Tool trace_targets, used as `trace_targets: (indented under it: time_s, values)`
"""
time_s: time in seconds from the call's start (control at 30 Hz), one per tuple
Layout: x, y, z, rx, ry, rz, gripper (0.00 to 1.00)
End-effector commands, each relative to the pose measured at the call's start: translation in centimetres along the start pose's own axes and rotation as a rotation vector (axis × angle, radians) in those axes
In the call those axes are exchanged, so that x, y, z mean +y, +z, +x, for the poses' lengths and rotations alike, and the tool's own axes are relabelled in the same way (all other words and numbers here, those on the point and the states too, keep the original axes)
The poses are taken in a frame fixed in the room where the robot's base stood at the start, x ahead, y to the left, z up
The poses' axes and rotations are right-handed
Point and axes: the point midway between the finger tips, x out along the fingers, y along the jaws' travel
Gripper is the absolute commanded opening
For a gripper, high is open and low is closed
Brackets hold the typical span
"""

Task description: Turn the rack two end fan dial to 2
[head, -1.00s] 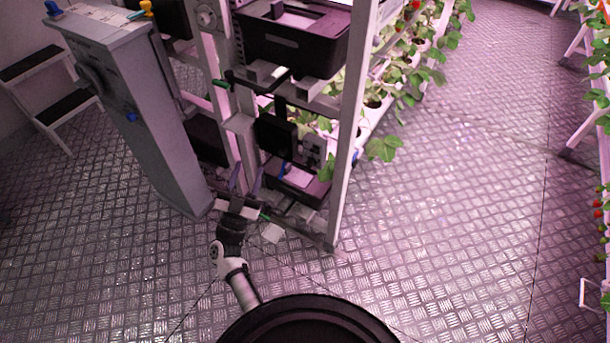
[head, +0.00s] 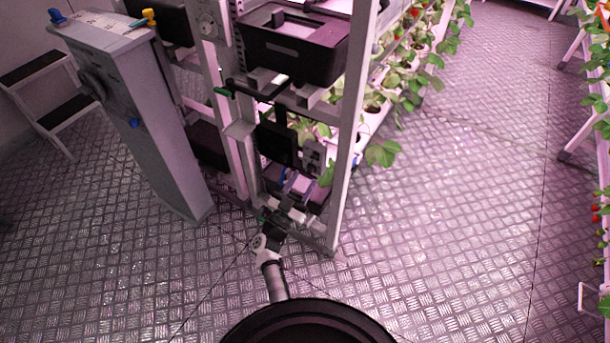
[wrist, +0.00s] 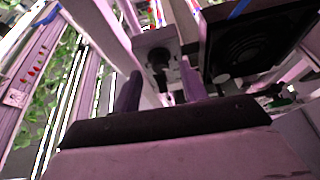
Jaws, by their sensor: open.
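A small grey control plate with a dark round dial (wrist: 158,60) shows in the wrist view, just left of a square black fan (wrist: 248,45). The dial's setting is too small to read. In the head view a small grey plate (head: 314,157) sits beside a dark square panel (head: 277,143) low on the rack end; these look like the same pair. My gripper (head: 297,184) is low at the rack end, below that plate. In the wrist view the open fingers of my gripper (wrist: 160,88) stand apart, with the dial between and beyond them. Nothing is held.
A rack post (head: 352,120) stands right of my gripper. A black crate (head: 292,48) sits higher on the rack. Another plate with a round dial (head: 208,26) is on the upper left post. A grey cabinet (head: 150,125) stands to the left.

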Motion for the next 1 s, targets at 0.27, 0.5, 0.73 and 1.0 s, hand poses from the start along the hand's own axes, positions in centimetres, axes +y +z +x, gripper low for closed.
trace_targets:
  time_s: [0.27, 0.5, 0.73, 1.0]
  values:
    - [0.0, 0.0, 2.1, 0.0, -0.001, -0.001, 0.43]
    - [0.0, 0.0, 2.1, 0.0, -0.001, 0.0, 0.43]
    - [0.0, 0.0, 2.1, 0.0, -0.001, 0.0, 0.14]
    - [0.0, 0.0, 2.0, 0.001, 0.001, 0.005, 0.0]
